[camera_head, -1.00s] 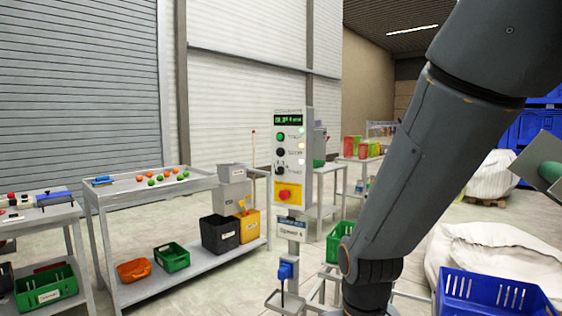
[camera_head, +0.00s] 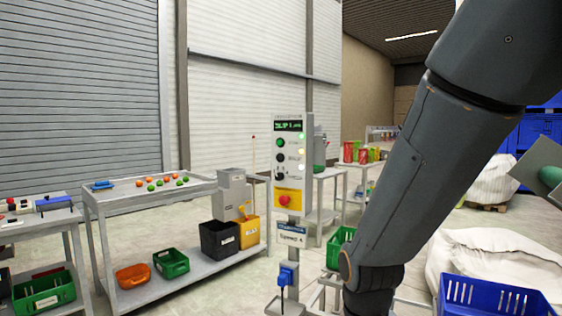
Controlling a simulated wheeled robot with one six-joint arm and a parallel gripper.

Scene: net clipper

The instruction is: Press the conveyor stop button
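The control panel (camera_head: 290,185) is a grey upright box on a post, a little right of the middle of the head view. It has a green-lit display (camera_head: 288,126) at the top. Below it are a green button (camera_head: 280,142), a black button (camera_head: 280,158) and a switch. A red mushroom button (camera_head: 285,200) sits on a yellow plate near the bottom; the small labels are too blurred to read surely. My arm crosses the right half of the picture, right of the panel. My gripper is not in view.
A grey cart (camera_head: 150,196) with orange and green balls stands left of the panel. Black and yellow bins (camera_head: 249,230) are on its lower shelf. A blue crate (camera_head: 495,297) and white sacks (camera_head: 485,255) are at the right. Open floor lies in front of the cart.

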